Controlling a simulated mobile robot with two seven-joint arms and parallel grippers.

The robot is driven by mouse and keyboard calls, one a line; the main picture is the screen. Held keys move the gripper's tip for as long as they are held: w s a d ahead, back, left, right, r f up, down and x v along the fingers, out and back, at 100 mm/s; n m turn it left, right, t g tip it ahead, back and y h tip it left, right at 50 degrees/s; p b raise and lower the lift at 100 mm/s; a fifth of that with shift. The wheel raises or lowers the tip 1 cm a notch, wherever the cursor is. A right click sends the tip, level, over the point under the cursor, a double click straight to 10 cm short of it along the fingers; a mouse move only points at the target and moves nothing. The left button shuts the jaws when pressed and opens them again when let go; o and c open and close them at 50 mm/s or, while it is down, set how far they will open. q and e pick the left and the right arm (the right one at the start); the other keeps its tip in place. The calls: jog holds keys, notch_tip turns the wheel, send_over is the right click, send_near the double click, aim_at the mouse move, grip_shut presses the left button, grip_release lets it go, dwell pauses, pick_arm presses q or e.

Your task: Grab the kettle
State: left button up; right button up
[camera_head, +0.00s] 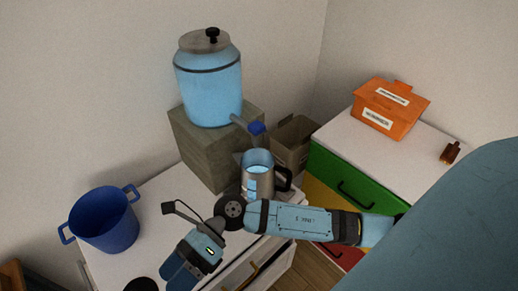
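The kettle appears to be a silver jug (252,184) with an open top, a light blue inside and a black handle on its right side. It stands upright near the right end of the white cabinet top, close to the dispenser tap. My arm from the right crosses in front of it and hides its base. The blue gripper (188,266) of that arm is low in the view, left of the jug and apart from it. Its fingertips cannot be made out. My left gripper does not show.
A blue dispenser (210,88) with a tap stands on a grey block (205,150) behind the jug. A blue two-handled pot (105,220) is at left. An open box (291,143) sits behind the jug. An orange box (390,108) sits on the coloured drawer unit (345,150).

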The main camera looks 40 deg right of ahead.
jog(key=w+d+f+n+h, duration=0.1)
jog(key=d+f+n+h, duration=0.45)
jog(key=h, duration=0.25)
jog(key=n+t+h+p, duration=0.2)
jog(key=n+t+h, duration=0.2)
jog(key=h, duration=0.9)
send_over(262, 178)
jog(key=s+d, duration=0.2)
jog(key=shift+t+y, duration=0.3)
jog(key=shift+x, duration=2.5)
grip_shut()
